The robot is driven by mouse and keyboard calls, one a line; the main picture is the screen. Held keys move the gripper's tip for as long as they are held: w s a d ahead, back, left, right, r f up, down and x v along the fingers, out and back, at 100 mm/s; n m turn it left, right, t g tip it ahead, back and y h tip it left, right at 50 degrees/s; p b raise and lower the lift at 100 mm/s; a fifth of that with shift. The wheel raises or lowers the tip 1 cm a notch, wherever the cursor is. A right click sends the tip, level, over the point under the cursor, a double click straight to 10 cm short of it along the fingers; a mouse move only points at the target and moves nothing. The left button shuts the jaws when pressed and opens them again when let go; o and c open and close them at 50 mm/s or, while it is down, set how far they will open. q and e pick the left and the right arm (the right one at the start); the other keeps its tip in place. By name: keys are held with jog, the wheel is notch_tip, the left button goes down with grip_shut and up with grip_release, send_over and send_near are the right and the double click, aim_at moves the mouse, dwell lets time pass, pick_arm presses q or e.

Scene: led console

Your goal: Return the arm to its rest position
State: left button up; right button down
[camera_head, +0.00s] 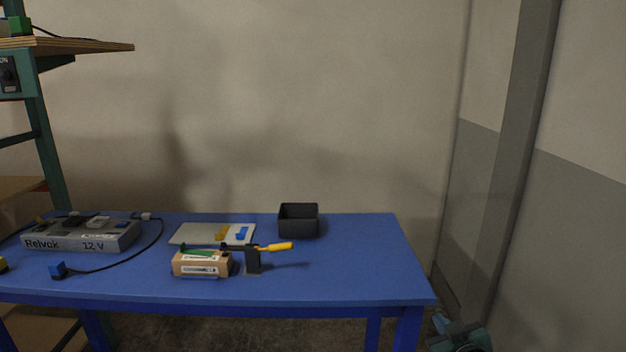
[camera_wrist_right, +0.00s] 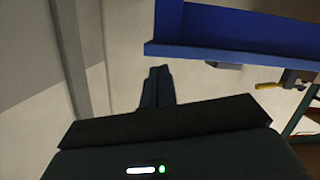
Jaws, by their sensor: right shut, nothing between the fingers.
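My right gripper (camera_wrist_right: 157,88) shows in the wrist view as dark fingers, shut with nothing between them. In the head view a teal-grey part of my right arm shows at the bottom right, just beyond the right front corner of the blue table (camera_head: 350,280). It is clear of the table and touches nothing that I can see. The table's edge also shows at the top right of the wrist view (camera_wrist_right: 220,52). My left gripper is in neither view.
A shelf rack (camera_head: 52,170) stands left. The table's right end is clear.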

jog(key=s+a+f+g+y, duration=0.1)
jog(key=s+a+f, duration=0.3)
jog(key=s, duration=0.6)
jog(key=s+a+f+g+y, duration=0.1)
jog(key=s+a+f, duration=0.3)
jog(key=s, duration=0.6)
jog(key=s+a+f+g+y, duration=0.1)
jog(key=s+a+f, duration=0.3)
jog(key=s, duration=0.6)
jog(key=shift+a+m+g, duration=0.4)
jog(key=shift+a+g, duration=0.25)
jog(key=shift+g, duration=0.15)
